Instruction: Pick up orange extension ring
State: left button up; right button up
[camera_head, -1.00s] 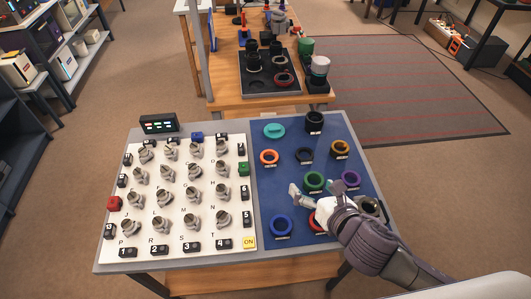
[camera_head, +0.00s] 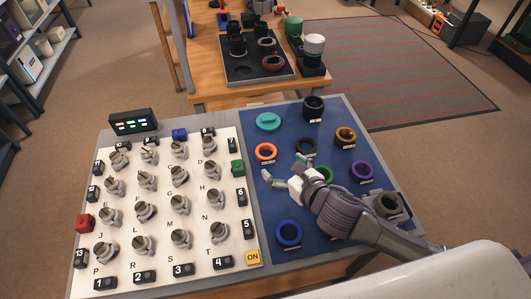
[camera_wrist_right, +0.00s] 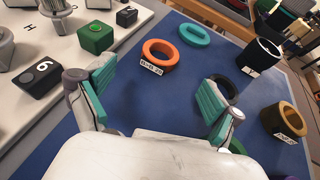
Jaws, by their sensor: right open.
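The orange extension ring (camera_head: 265,151) lies flat on the blue mat (camera_head: 262,207), left of the black ring and below the teal part. In the right wrist view the orange ring (camera_wrist_right: 148,67) lies ahead, beyond the fingertips, with a label at its near side. My right gripper (camera_head: 284,169) is open and empty, on the near side of the orange ring and apart from it. Its two teal-padded fingers (camera_wrist_right: 155,98) are spread wide in the wrist view. My left gripper is out of view.
Near the orange ring are a teal part (camera_head: 268,121), a black ring (camera_head: 306,146) and a green ring (camera_head: 325,174), partly hidden by my gripper. A mustard ring (camera_head: 345,137) and a tall black cylinder (camera_head: 313,109) stand right. A white knob panel (camera_head: 163,228) is left.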

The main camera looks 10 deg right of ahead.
aim_at(267, 152)
jog(key=x, duration=0.9)
jog(key=shift+d+f, duration=0.15)
jog(key=shift+f, duration=0.05)
jog(key=c, duration=1.1)
jog(key=shift+c, duration=0.8)
jog(key=shift+r, duration=0.15)
